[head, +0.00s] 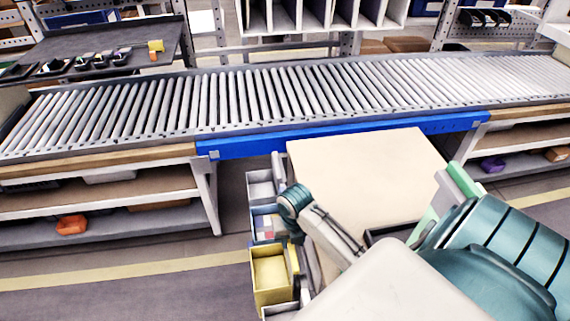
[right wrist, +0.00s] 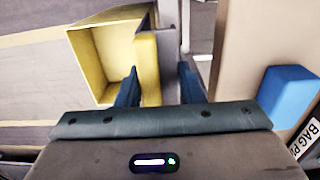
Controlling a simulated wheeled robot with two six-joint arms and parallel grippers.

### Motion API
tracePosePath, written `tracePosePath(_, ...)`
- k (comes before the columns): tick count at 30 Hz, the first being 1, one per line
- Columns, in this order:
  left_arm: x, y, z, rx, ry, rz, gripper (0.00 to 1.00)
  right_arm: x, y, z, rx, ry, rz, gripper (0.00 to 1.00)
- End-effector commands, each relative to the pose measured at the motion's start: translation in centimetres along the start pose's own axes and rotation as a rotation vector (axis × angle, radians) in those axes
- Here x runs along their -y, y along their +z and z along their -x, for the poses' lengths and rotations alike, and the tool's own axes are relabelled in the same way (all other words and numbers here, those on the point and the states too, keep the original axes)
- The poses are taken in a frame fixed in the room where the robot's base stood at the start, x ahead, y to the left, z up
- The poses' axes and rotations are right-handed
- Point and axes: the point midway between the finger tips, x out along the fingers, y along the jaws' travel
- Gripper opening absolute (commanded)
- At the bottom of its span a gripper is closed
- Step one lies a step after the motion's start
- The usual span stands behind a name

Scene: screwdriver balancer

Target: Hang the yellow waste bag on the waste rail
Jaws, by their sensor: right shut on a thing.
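The yellow waste bag (head: 271,279) looks like an open-topped, box-shaped yellow pouch, upright at the left side of the beige-topped cart. It also shows in the right wrist view (right wrist: 105,60), its mouth facing the camera and a thick yellow edge at its right. My left gripper is not in view.
The beige cart top (head: 365,165) is mostly clear. A blue block (right wrist: 289,93) and a "BAG P" label (right wrist: 306,137) show at the right wrist view's right. A roller conveyor (head: 300,92) runs behind.

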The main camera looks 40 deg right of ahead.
Motion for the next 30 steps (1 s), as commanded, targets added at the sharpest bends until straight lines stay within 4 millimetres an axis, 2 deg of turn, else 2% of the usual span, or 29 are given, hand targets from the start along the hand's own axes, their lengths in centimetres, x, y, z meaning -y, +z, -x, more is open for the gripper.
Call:
tracePosePath(5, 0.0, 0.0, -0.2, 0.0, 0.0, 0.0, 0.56, 1.6, 0.0, 0.0, 0.0, -0.003, 0.001, 0.12)
tracePosePath(15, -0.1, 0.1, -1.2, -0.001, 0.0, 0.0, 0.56, 1.4, 0.0, -2.1, 0.0, 0.001, -0.001, 0.12)
tracePosePath(28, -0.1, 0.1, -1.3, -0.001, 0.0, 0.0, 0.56, 1.4, 0.0, -2.4, 0.0, 0.001, -0.001, 0.12)
tracePosePath(29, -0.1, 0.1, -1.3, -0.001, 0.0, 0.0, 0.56, 1.4, 0.0, -2.4, 0.0, 0.001, -0.001, 0.4)
tracePosePath(30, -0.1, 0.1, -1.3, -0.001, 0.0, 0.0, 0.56, 1.4, 0.0, -2.4, 0.0, 0.001, -0.001, 0.48)
